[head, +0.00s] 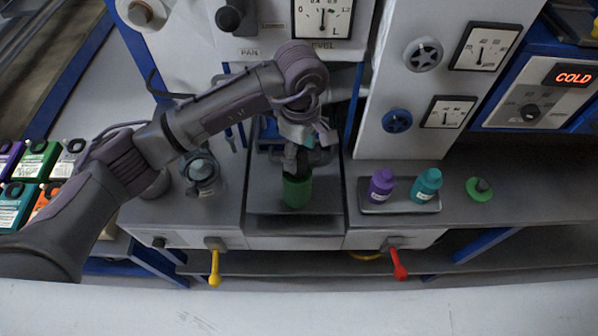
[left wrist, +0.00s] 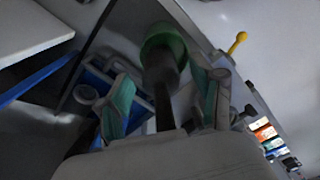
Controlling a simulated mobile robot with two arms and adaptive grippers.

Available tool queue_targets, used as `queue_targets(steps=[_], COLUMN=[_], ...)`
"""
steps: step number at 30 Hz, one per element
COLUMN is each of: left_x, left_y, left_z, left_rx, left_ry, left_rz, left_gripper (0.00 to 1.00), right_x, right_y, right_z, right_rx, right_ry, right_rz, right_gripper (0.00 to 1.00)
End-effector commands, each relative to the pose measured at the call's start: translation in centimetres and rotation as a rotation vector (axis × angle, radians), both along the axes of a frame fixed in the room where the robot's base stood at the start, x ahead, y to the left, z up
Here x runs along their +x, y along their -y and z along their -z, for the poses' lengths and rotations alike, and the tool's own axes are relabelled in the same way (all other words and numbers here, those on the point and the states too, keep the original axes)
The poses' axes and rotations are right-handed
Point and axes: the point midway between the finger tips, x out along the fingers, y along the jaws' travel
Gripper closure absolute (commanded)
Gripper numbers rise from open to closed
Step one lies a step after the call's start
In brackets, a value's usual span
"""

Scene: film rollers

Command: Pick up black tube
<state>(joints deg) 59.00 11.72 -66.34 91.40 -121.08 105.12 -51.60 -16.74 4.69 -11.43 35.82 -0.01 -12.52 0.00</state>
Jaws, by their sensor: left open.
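A dark, tube-like stem, apparently the black tube (left wrist: 166,102), extends from a green cup (left wrist: 163,47) in the left wrist view. The green cup (head: 297,191) stands in the recessed middle bay of the counter in the head view. My left gripper (head: 302,152) is just above the cup, pointing down. In the left wrist view its teal-padded fingers (left wrist: 164,100) are apart, one on each side of the dark stem, with gaps visible. In the head view the gripper hides most of the stem. My right gripper is not in view.
A tray (head: 400,208) holds a purple bottle (head: 381,186) and a teal bottle (head: 426,185) right of the bay. A green disc with a black knob (head: 480,189) lies farther right. Yellow (head: 214,268) and red (head: 399,265) levers hang in front. Panels with gauges rise behind.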

Motion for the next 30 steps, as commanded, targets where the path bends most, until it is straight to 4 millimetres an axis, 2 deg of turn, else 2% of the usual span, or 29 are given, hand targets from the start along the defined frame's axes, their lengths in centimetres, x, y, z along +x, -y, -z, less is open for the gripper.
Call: queue_targets(steps=[1, 6, 14, 25, 30], left_x=[0.0, 0.1, 0.1, 0.1, 0.1], left_y=[-0.1, -0.1, -0.1, -0.1, -0.1], left_z=[0.3, 2.5, 3.0, 2.9, 2.8], left_rx=[0.0, 0.001, 0.001, 0.001, -0.001], left_ry=[-0.007, -0.003, -0.001, -0.001, 0.0], left_rz=[-0.002, -0.002, -0.001, -0.001, -0.001], left_gripper=[0.33, 0.33, 0.33, 0.93, 0.93], right_x=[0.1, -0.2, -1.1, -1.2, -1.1], right_y=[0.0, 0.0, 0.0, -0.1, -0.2], right_z=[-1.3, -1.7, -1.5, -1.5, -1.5], right_rx=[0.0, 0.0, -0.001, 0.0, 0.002], right_ry=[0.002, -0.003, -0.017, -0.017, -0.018], right_rz=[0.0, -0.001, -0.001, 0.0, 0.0], right_gripper=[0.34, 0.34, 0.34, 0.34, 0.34])
